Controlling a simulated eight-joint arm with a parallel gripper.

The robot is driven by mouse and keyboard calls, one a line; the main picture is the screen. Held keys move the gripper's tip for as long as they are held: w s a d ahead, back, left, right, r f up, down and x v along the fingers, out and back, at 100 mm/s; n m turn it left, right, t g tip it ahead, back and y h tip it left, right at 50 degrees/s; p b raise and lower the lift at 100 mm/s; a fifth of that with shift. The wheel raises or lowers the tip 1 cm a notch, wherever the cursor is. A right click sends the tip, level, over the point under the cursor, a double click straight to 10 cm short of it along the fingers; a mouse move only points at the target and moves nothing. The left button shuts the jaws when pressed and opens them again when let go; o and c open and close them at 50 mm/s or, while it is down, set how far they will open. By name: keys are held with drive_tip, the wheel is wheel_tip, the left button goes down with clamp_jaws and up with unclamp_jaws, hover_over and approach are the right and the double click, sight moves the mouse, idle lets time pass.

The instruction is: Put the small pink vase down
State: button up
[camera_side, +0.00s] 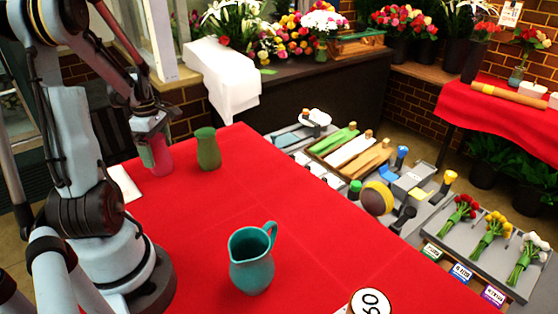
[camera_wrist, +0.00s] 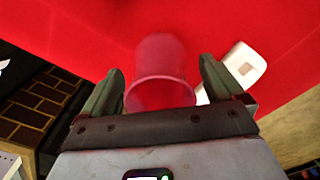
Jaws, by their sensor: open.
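The small pink vase (camera_side: 158,157) stands at the far left part of the red table, upright as far as I can see. In the wrist view the pink vase (camera_wrist: 161,75) shows between my two fingers, its open rim toward the camera. My gripper (camera_side: 150,132) is around the vase's upper part from above, partly hiding it in the side view. In the wrist view my gripper (camera_wrist: 160,82) is open, with a gap between each finger and the vase.
A green vase (camera_side: 208,149) stands close right of the pink vase. A teal pitcher (camera_side: 252,258) stands nearer the front. A white flat object (camera_side: 124,184) lies left of the pink vase. The red table (camera_side: 200,220) is clear between the pitcher and the vases.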

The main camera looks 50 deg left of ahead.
drive_tip(key=shift+r, duration=0.15)
wheel_tip(320, 180, up, 12)
drive_tip(key=w+d+f+m+t, duration=0.1)
drive_tip(key=w+d+m, duration=0.3)
drive_tip(key=d+m, duration=0.5)
drive_tip(key=w+d+f+m+t, duration=0.1)
drive_tip(key=w+d+m+t, duration=0.2)
drive_tip(key=d+m, duration=0.6)
drive_tip(key=w+d+m+t, duration=0.3)
drive_tip(key=w+d+m, duration=0.2)
drive_tip(key=d+m, duration=0.4)
drive_tip(key=d, duration=0.5)
drive_tip(key=shift+d+f, duration=0.3)
drive_tip(key=shift+f, duration=0.1)
